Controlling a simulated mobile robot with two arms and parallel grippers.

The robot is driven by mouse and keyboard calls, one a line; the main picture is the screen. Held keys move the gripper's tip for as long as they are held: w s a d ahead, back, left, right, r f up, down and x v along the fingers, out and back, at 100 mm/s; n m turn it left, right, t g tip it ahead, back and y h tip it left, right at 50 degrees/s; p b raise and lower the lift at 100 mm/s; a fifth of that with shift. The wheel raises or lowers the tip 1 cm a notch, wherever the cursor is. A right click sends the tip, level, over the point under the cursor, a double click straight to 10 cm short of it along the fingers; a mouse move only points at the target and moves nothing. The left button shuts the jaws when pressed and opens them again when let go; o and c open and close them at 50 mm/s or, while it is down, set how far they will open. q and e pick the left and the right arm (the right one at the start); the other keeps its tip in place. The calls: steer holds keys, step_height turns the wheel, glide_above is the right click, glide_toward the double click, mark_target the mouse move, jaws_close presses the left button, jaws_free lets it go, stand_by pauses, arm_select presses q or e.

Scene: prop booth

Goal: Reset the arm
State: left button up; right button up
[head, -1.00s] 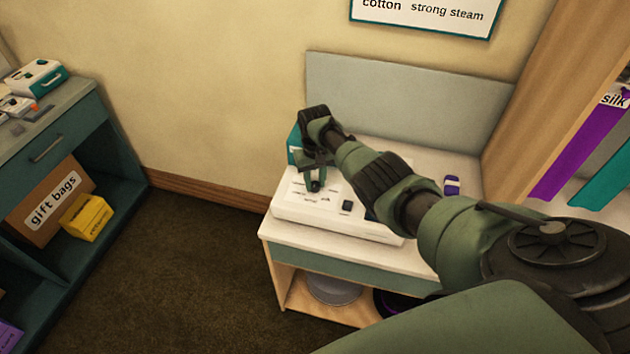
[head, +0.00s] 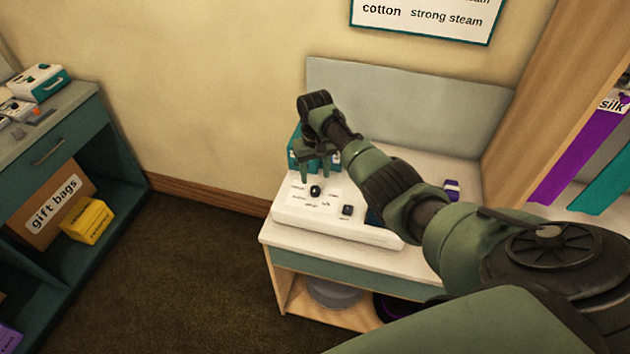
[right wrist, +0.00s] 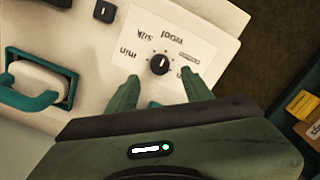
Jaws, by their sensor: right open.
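My right gripper (head: 319,176) is open and empty. It hovers just above and behind a black dial knob (head: 315,190) on a white machine (head: 375,232) that stands on the small white-topped table. In the right wrist view my two green fingertips (right wrist: 162,77) point toward the knob (right wrist: 159,64), apart from it, with nothing between them. The dial panel carries upside-down words there, including "wool", "silk" and "min". A black switch (head: 347,210) sits to the right of the knob. My left gripper is not in view.
The white table (head: 277,237) has a grey back panel (head: 400,100). A wooden shelf unit (head: 545,85) with purple and teal strips stands close at right. A teal cabinet (head: 125,155) with a "gift bags" box is at left. Open carpet lies between.

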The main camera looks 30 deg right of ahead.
steer(key=shift+r, duration=1.15)
